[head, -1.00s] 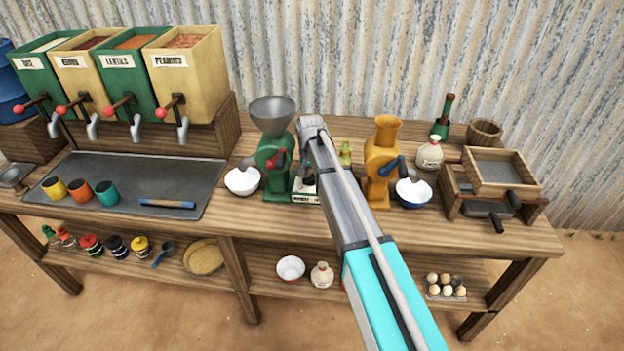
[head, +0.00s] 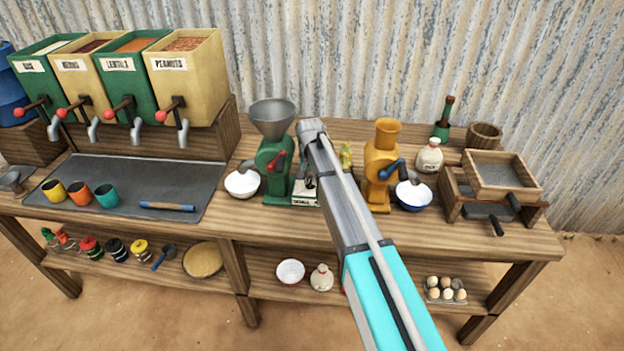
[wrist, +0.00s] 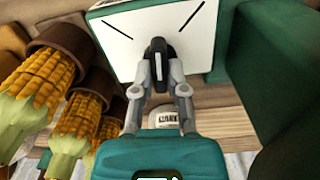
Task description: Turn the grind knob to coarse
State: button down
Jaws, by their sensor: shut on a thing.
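The green grinder (head: 273,158) with a grey funnel stands on the counter, left of my arm. A white plate with black marks (head: 305,193) is at its foot. In the wrist view this plate (wrist: 120,50) fills the top, with one slanted line left and one right of the black grind knob (wrist: 158,62). My gripper (wrist: 160,80) is shut on the knob, one finger on each side. The knob's top points roughly up the picture, between the two lines. My arm mostly hides the gripper and knob in the head view. I cannot read which mark is coarse.
Yellow corn cobs (wrist: 78,110) lie close on the left in the wrist view; green grinder body (wrist: 285,60) is close on the right. A yellow mill (head: 382,160), white bowl (head: 242,184) and blue-rimmed bowl (head: 413,196) stand nearby.

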jog(key=shift+m, duration=2)
jog(key=c, duration=0.7)
grip_release()
jog(key=shift+o, duration=0.2)
